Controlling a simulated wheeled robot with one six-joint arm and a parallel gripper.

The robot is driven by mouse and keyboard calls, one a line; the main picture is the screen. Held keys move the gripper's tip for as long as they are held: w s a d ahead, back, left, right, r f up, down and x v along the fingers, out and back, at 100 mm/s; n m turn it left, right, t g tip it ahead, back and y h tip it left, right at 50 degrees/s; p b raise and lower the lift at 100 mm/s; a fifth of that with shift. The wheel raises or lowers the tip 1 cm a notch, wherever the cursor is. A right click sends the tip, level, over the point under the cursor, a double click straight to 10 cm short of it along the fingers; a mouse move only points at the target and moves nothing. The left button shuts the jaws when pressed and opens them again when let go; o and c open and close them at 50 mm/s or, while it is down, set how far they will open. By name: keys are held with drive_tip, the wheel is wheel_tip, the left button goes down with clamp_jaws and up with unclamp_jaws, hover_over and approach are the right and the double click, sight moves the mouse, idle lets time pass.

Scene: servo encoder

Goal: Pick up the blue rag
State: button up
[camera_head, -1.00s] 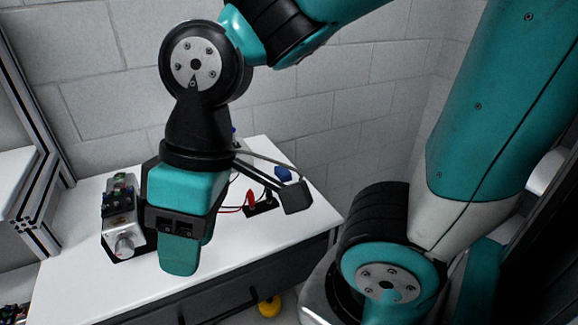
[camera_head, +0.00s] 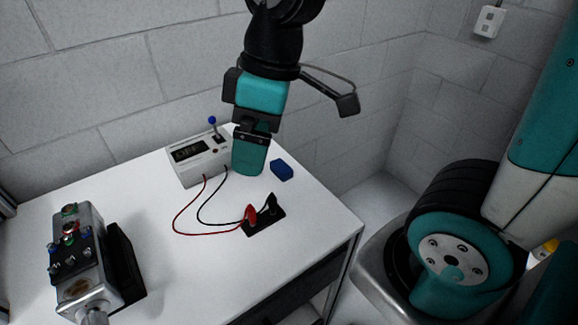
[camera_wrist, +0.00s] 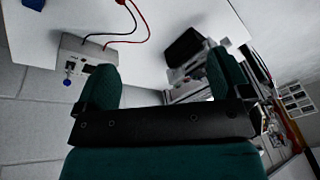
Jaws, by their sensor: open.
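The blue rag (camera_head: 282,170) is a small, folded-looking dark blue block lying on the white table near its back right edge. A blue piece that looks like it shows cut off at the top left of the wrist view (camera_wrist: 35,4). My gripper (camera_head: 250,160) hangs over the back of the table, to the left of the rag in the head view and apart from it. In the wrist view its two teal fingers (camera_wrist: 165,75) are spread with nothing held between them.
A white meter box (camera_head: 198,158) with a blue-knobbed lever stands left of my gripper. Red and black leads run from it to a black clip base (camera_head: 264,222) in front of the rag. A metal servo device (camera_head: 80,260) stands at the left. The wall is close behind.

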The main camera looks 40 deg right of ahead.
drive_tip(key=w+d+f+n+h+b, duration=0.1)
drive_tip(key=w+d+f+n, duration=0.25)
drive_tip(key=w+d, duration=0.4)
drive_tip(key=n+h, duration=0.2)
drive_tip(key=n, duration=0.3)
hover_over(281, 166)
drive_tip(key=shift+m, duration=0.25)
drive_tip(key=f, duration=1.6)
drive_tip(key=shift+s+a+f, duration=0.2)
drive_tip(key=shift+s+f, duration=0.05)
drive_tip(key=shift+f, duration=0.15)
drive_tip(key=shift+w+d+f+p, duration=0.15)
drive_tip(key=shift+f+p, duration=0.35)
drive_tip(key=shift+f, duration=0.95)
drive_tip(key=shift+w+d+f+p, duration=0.1)
drive_tip(key=shift+f+p, duration=0.35)
drive_tip(key=shift+f, duration=0.95)
drive_tip(key=c, duration=1.1)
drive_tip(key=shift+o, duration=0.2)
